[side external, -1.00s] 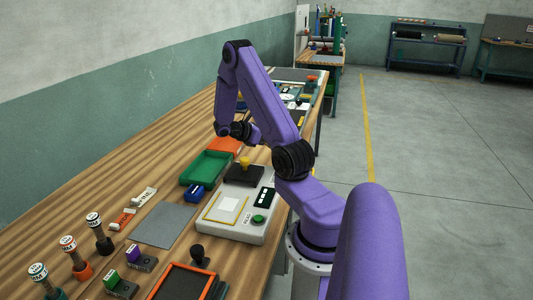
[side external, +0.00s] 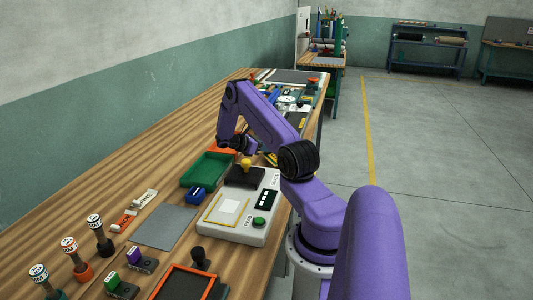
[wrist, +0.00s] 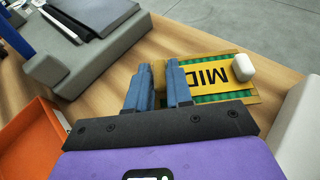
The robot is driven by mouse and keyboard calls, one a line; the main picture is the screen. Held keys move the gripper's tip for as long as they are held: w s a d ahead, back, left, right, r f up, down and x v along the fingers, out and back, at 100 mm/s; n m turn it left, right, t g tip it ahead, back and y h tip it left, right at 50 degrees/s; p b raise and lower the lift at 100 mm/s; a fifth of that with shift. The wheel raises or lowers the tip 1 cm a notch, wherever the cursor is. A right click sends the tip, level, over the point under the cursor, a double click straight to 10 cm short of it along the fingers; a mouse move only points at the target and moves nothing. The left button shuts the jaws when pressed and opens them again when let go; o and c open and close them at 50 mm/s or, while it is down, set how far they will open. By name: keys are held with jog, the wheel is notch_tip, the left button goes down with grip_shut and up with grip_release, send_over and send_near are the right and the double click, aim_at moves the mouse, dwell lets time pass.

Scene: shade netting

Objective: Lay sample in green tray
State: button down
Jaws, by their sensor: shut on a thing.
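The sample is a green mesh piece with a yellow "MID" label (wrist: 208,76) in the wrist view. My gripper (wrist: 160,82) has its blue fingers closed around a mustard-yellow block at the sample's left end. A small white rounded piece (wrist: 243,67) sits at the sample's right end. The sample looks low over the wooden bench; I cannot tell whether it touches. The green tray (side external: 206,170) lies on the bench in the side view, empty, nearer the camera than my gripper. My fingertips are mostly hidden there by the arm.
An orange tray (wrist: 32,142) is at the lower left of the wrist view, beyond the green tray. A grey block-shaped device (wrist: 85,50) stands at upper left. A white device (side external: 238,208) with a yellow knob and a small blue item (side external: 196,195) lie near the green tray.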

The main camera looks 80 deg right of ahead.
jog(key=shift+f, duration=1.2)
jog(key=c, duration=1)
grip_release()
